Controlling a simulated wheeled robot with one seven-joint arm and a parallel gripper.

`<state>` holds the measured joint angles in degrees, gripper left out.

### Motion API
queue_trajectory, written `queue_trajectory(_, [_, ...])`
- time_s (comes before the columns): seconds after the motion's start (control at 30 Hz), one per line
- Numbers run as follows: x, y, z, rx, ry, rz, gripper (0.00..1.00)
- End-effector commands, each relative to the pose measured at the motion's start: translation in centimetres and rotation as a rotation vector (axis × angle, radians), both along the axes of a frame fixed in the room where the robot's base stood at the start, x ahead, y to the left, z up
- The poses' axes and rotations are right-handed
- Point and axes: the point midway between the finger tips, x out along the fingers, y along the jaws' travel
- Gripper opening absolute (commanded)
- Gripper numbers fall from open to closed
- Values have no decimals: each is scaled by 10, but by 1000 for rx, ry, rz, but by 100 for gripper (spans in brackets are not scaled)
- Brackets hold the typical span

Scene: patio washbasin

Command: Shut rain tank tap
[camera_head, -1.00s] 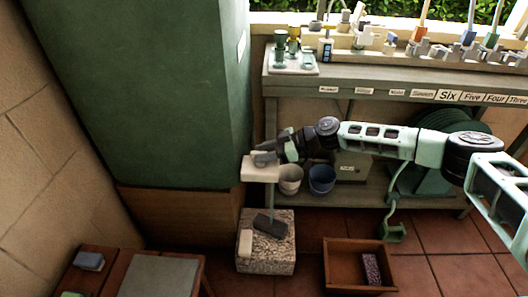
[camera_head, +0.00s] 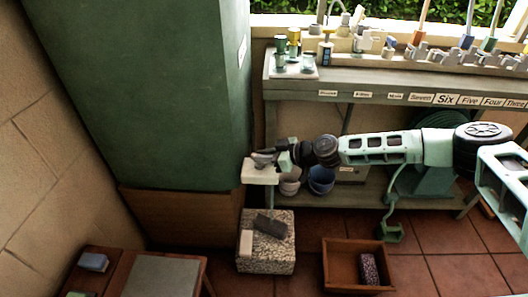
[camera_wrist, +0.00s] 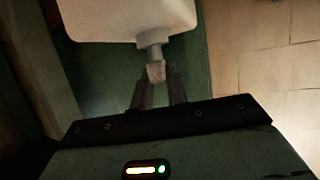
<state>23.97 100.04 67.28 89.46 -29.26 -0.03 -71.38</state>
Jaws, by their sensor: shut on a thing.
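The rain tank (camera_head: 150,95) is the large dark green box at the left in the head view. A white block (camera_head: 257,174), which looks like the tap's body, stands out near its lower right corner. In the wrist view the white block (camera_wrist: 130,15) has a short grey stem ending in a small pale handle (camera_wrist: 155,72). My gripper (camera_wrist: 158,84) is shut on this handle, one dark finger on each side. In the head view my gripper (camera_head: 270,158) is at the block's top and partly hides the handle. A pale vertical strip (camera_head: 269,196) shows below the block; I cannot tell whether it is water.
A speckled stone block (camera_head: 266,258) stands below, with a dark brush-like piece (camera_head: 271,226) on it. A wooden tray (camera_head: 342,268) lies on the floor. A labelled bench (camera_head: 400,88) runs behind my arm.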

Motion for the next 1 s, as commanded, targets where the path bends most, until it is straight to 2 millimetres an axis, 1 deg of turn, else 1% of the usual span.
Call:
queue_trajectory(0.03, [-3,1,5,-5,-1,-37,0])
queue_trajectory(0.27, [-7,4,7,-6,-1,-252,0])
queue_trajectory(1.0, [-10,13,2,-1,-4,-949,0])
